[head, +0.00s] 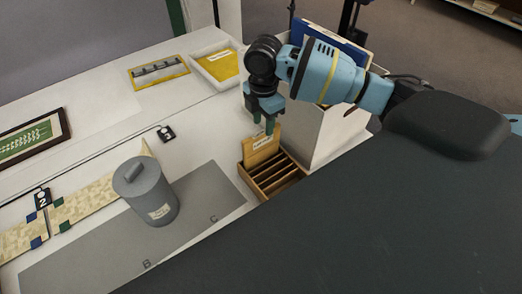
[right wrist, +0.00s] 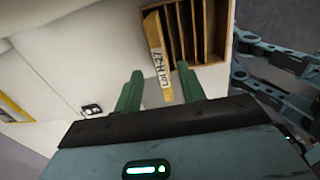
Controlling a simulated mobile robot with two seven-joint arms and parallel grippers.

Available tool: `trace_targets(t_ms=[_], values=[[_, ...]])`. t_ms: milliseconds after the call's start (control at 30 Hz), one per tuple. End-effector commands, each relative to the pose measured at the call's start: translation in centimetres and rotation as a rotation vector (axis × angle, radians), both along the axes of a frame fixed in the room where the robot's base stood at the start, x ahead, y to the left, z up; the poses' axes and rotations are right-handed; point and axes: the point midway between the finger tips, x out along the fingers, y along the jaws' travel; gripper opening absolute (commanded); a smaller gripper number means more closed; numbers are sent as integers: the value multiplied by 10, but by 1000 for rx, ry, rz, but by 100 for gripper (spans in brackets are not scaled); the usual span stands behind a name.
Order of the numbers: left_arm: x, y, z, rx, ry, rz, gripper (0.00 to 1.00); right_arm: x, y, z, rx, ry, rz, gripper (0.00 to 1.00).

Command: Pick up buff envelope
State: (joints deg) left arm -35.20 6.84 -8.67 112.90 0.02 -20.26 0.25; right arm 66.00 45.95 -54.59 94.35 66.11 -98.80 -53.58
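A buff envelope (head: 262,146) with a white label stands upright in a slotted wooden rack (head: 268,187). In the right wrist view the envelope (right wrist: 157,55) shows edge-on at the left side of the rack (right wrist: 222,25), and its label reads "Lot H-27". My right gripper (head: 268,125) is just above the envelope's top in the head view. In the right wrist view its two green fingers (right wrist: 158,72) are spread apart, with the envelope seen in the gap between them. No grip on it shows. My left gripper is not seen.
A white box (head: 330,115) with a blue folder (head: 328,40) stands close behind the rack. A grey lidded canister (head: 152,193) stands on a grey mat (head: 95,255). A white tray (head: 217,62) holds something yellow. The rack's other visible slots look empty.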

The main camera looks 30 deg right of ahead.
Motion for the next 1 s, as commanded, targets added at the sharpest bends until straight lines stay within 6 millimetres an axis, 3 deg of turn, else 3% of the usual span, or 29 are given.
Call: trace_targets(t_ms=[167,500,767,1000], values=[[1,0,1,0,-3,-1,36,0,2,-7,0,1,0,40],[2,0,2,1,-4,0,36,-1,6,-48,-1,-1,0,40],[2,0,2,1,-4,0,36,-1,6,-51,-1,-3,1,40],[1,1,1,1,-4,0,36,-1,6,-51,0,-3,1,11]])
